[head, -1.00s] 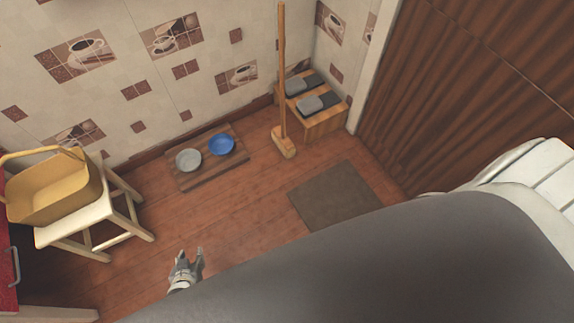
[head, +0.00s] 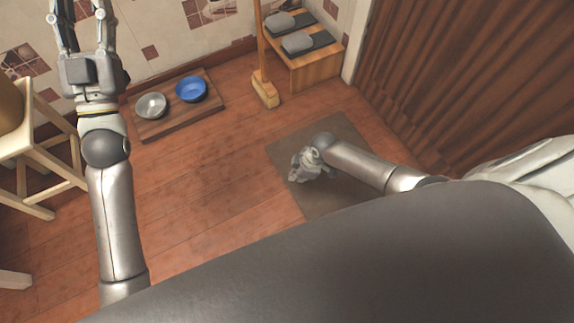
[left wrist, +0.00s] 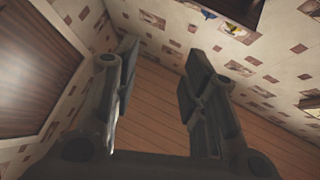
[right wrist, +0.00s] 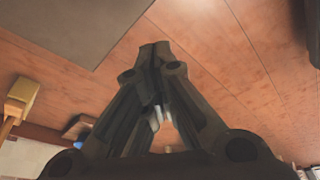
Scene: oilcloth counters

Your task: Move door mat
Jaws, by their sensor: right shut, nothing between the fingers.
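The dark brown door mat (head: 335,197) lies flat on the wooden floor in the head view, near the brown ribbed panel. My right arm crosses over it and hides part of it. My right gripper (head: 301,172) shows over the mat's left part, shut and empty; its height above the mat is hard to tell. In the right wrist view the closed fingers (right wrist: 155,52) show below the mat's edge (right wrist: 75,22). My left gripper (head: 77,18) is raised at the top left, away from the mat. The left wrist view shows its fingers (left wrist: 162,62) apart with nothing between.
A broom (head: 265,90) stands left of a small wooden step (head: 318,70) with grey slippers. A wooden board (head: 180,122) holds a grey bowl (head: 151,105) and a blue bowl (head: 191,89). A pale stool (head: 30,150) stands at the left. The middle floor is clear.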

